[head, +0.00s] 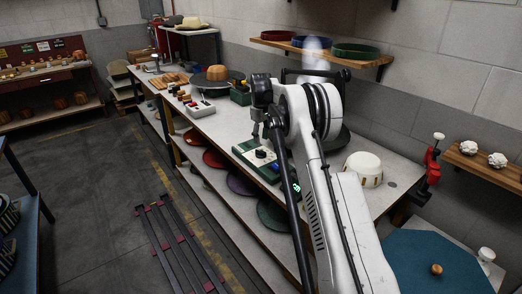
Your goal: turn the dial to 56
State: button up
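A green control box (240,150) with a pale top sits on the long workbench in the middle of the head view. A small black dial (260,154) stands on its top. A number display (297,187) glows green at the box's near right end; its digits are too small to read. My gripper (256,137) hangs above the box, close to the dial. I cannot tell whether it touches the dial or whether its fingers are open. My white arm hides part of the box's right side.
A white perforated bowl-like form (363,169) stands right of my arm, near a red clamp (428,170). A smaller box with a red button (199,108) sits farther left on the bench. A shelf with coloured rings (356,51) hangs on the wall above.

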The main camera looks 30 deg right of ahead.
aim_at(261, 151)
notch_tip(261, 151, down, 7)
jog(key=shift+r, duration=0.15)
jog(key=shift+c, duration=0.3)
grip_shut()
